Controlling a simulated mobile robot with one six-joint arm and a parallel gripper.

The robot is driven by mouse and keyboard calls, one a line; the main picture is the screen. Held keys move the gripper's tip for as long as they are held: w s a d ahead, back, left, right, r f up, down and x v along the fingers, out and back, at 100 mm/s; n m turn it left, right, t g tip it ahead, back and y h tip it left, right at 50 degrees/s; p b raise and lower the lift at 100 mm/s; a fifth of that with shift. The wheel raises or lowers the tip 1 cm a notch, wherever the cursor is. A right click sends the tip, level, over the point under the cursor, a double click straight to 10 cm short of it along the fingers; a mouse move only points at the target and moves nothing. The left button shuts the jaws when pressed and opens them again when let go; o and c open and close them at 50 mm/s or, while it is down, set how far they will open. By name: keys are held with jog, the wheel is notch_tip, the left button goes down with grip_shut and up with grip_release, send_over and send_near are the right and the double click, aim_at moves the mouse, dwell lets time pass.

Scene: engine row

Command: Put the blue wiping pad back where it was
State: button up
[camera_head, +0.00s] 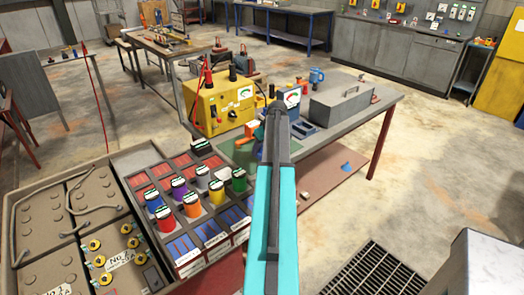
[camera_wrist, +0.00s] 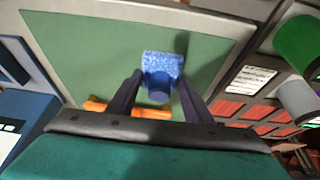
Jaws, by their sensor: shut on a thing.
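The blue wiping pad (camera_wrist: 162,64) is speckled blue with a smooth, rounded blue part on its near side. It sits between the two dark fingers of my gripper (camera_wrist: 160,78) in the wrist view, and the gripper is shut on it. Behind the pad in that view is a green mat (camera_wrist: 85,48) with a pale border. I cannot tell whether the pad touches the mat. In the head view my teal arm hides the pad and the fingertips. Part of the green mat (camera_head: 238,153) shows left of the arm there.
An orange tool (camera_wrist: 130,108) lies close by my fingers. A yellow meter box (camera_head: 217,105) and a grey metal case (camera_head: 341,104) stand on the bench. A small blue object (camera_head: 347,167) lies on the lower shelf.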

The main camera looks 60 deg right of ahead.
jog(key=shift+f, duration=0.75)
jog(key=shift+f, duration=0.2)
jog(key=o, duration=1.1)
jog(key=shift+r, duration=0.15)
jog(key=b+v, duration=0.2)
jog(key=v, duration=1)
